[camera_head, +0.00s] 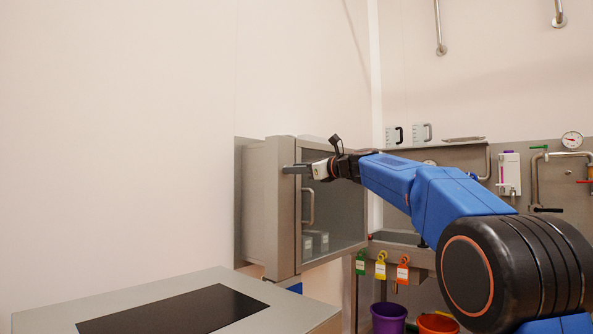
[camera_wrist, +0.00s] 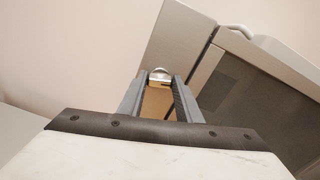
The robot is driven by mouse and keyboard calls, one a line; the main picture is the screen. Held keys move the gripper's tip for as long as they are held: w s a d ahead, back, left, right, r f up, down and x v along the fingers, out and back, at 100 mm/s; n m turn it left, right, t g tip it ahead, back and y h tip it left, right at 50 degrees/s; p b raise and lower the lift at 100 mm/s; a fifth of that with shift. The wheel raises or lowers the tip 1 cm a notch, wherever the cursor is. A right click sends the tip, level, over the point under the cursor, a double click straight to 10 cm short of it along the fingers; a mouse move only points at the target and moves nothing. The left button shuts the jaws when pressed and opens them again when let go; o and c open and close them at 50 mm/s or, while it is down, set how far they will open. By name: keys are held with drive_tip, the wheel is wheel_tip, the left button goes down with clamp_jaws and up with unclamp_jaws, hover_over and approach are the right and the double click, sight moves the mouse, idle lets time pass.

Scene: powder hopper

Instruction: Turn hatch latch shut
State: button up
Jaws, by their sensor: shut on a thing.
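The hatch (camera_head: 335,205) is a grey steel wall box with a framed glass door and a bar handle (camera_head: 308,207). In the head view my gripper (camera_head: 290,169) is at the upper left part of the door frame, with its fingers pointing left across it. In the wrist view my gripper (camera_wrist: 161,80) has its two dark fingers on either side of a small silver and yellowish piece, the hatch latch (camera_wrist: 160,74), and is shut on it. The fingers hide most of the latch in the head view, so its angle is hard to tell there. The door looks closed against its frame.
A steel cabinet top with a black panel (camera_head: 175,310) stands at the front left. Small white boxes show behind the glass. To the right are a sink, hanging coloured tags (camera_head: 381,264), a purple bucket (camera_head: 388,317) and an orange bucket (camera_head: 437,323). The wall at left is bare.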

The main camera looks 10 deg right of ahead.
drive_tip(key=shift+s+a+f+n, duration=0.1)
drive_tip(key=shift+f+n, duration=0.05)
drive_tip(key=shift+n, duration=3.5)
drive_tip(key=shift+f+n, duration=0.1)
drive_tip(key=shift+n, duration=3.55)
drive_tip(key=o, duration=1)
drive_tip(key=shift+o, duration=0.2)
